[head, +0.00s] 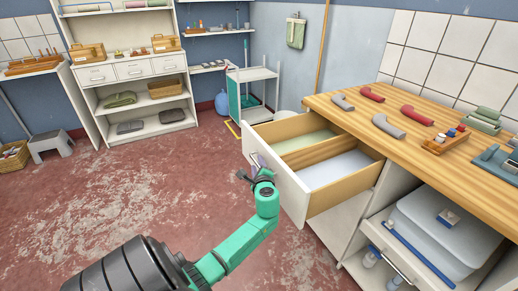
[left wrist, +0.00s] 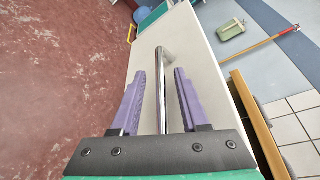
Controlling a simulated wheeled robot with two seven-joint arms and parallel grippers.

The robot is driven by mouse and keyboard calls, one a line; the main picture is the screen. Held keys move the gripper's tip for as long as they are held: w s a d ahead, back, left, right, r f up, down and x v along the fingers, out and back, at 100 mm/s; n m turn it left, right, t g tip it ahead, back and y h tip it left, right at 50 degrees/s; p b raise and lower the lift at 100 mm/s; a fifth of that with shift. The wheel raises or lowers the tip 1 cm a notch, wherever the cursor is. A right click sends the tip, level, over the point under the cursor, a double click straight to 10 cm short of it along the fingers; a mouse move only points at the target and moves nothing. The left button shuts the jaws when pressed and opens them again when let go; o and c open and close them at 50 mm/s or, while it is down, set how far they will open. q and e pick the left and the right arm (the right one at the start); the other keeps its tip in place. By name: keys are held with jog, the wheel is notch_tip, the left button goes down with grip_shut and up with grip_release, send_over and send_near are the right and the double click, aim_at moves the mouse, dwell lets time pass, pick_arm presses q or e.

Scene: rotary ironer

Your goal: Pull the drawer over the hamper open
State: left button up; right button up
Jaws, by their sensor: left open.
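The drawer (head: 292,196) in the wooden-topped counter stands pulled out, with its white front toward the room. Its inside has two compartments split by a wooden divider, one with a pale green bottom and one with a pale grey one. My left gripper (head: 257,166) is at the outer face of the drawer front. In the left wrist view the metal bar handle (left wrist: 163,88) lies between its two purple fingers, which stand apart with gaps on both sides. A pale panel is below the drawer; I cannot make out a hamper. My right gripper is not in view.
The wooden counter top (head: 405,125) carries several grey and red curved pieces. A lower pull-out at the right holds a lidded grey bin (head: 445,225). A white trolley (head: 252,90) stands behind the drawer. The red floor (head: 120,195) at left is clear.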

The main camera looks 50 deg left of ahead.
pick_arm(q)
jog(key=v, duration=1.4)
jog(key=shift+d+r, duration=0.1)
